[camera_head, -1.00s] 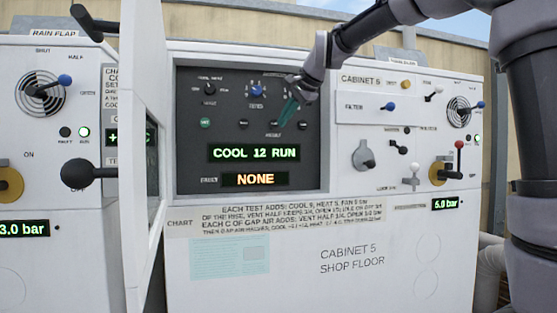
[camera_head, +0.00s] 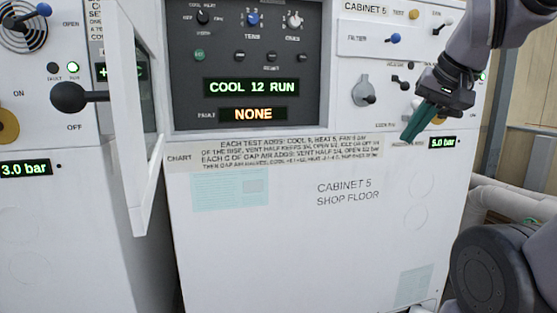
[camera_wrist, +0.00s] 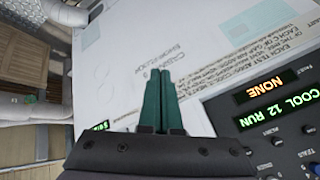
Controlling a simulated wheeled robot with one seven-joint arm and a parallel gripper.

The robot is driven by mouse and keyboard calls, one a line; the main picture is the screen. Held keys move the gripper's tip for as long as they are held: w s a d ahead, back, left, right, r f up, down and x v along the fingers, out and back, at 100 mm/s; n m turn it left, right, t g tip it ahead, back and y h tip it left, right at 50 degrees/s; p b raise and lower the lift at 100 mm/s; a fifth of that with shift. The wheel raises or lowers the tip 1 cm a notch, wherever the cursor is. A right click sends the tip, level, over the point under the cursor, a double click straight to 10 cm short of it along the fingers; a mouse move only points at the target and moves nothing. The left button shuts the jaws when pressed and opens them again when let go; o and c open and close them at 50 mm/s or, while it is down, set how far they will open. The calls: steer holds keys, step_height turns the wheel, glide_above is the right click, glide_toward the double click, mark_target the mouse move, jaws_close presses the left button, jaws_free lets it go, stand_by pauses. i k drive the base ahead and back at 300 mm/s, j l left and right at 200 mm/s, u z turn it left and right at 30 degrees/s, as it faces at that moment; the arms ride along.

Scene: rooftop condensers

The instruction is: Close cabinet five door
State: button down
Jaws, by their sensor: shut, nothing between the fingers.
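Cabinet 5 (camera_head: 300,250) is a white cabinet with a dark recessed control panel (camera_head: 245,60) showing "COOL 12 RUN" and "NONE". Its white door (camera_head: 130,120) stands swung open at the panel's left side, seen nearly edge-on. A black ball-ended handle (camera_head: 70,97) sticks out to the left from the door. My gripper (camera_head: 408,138), with green fingers, is shut and empty in front of the cabinet's right side, by the 5.0 bar display, well right of the door. In the wrist view the shut fingers (camera_wrist: 160,78) point toward the cabinet front; the door is not seen there.
Knobs and levers, including a grey rotary handle (camera_head: 363,90) and a blue filter knob (camera_head: 394,38), project from the cabinet's right side. A neighbouring cabinet (camera_head: 40,220) stands at left behind the door. White pipes (camera_head: 510,200) run at right. The space before the lower front is clear.

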mark_target(127, 26)
steer(key=j+u, duration=0.7)
steer(key=i+j+u, duration=0.1)
steer(key=u, duration=0.25)
steer(key=k, duration=0.5)
steer(key=k+j+u, duration=0.15)
steer(key=k, duration=0.35)
steer(key=i+l, duration=0.1)
steer(key=l, duration=0.25)
steer(key=i+l, duration=0.1)
steer(key=l, duration=0.25)
